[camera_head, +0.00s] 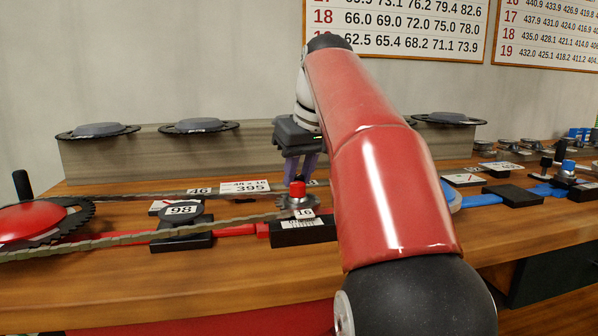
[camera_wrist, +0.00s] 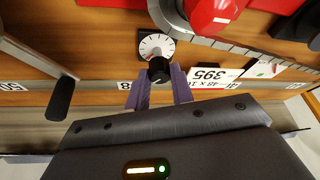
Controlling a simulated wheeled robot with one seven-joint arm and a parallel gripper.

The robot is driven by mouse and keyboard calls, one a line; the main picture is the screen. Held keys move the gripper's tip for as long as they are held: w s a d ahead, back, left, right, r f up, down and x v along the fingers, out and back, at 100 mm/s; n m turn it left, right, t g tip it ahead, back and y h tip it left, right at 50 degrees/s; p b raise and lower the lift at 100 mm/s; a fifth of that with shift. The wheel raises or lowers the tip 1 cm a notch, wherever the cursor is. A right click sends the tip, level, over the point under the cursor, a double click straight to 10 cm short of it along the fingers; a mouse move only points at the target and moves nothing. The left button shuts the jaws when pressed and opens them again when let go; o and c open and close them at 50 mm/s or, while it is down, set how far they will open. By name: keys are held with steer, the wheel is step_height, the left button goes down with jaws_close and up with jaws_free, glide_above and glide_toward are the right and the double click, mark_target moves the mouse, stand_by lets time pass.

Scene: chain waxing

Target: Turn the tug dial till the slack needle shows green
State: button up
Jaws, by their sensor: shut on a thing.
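The tug dial shows in the wrist view as a white, marked face (camera_wrist: 156,46) with a black knob (camera_wrist: 159,70). My gripper (camera_wrist: 160,82) has its two purple fingers on either side of the knob, shut on it. In the head view my gripper (camera_head: 301,168) points down behind the red-capped sprocket (camera_head: 298,201), and the dial is mostly hidden there. A white plate with a red line (camera_wrist: 265,68), which looks like the slack gauge, sits beside the 395 card (camera_wrist: 212,76). It shows partly in the head view (camera_head: 160,206), behind the 98 disc.
A chain (camera_head: 130,240) runs from the large red chainring (camera_head: 35,222) to the small sprocket, just in front of my gripper. A long grey block (camera_head: 160,155) stands behind. A crank with a black handle (camera_wrist: 60,98) is at left in the wrist view.

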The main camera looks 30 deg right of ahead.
steer(key=m+h, duration=0.1)
steer(key=m, duration=0.2)
steer(key=shift+a+h, duration=0.15)
steer(key=shift+h, duration=0.15)
steer(key=shift+w+m+g+h, duration=0.1)
steer(key=shift+m+g+h, duration=0.35)
steer(key=shift+m, duration=1.65)
steer(key=shift+h, duration=0.25)
steer(key=o, duration=1)
steer(key=shift+a+r, duration=0.1)
steer(key=shift+v, duration=3.85)
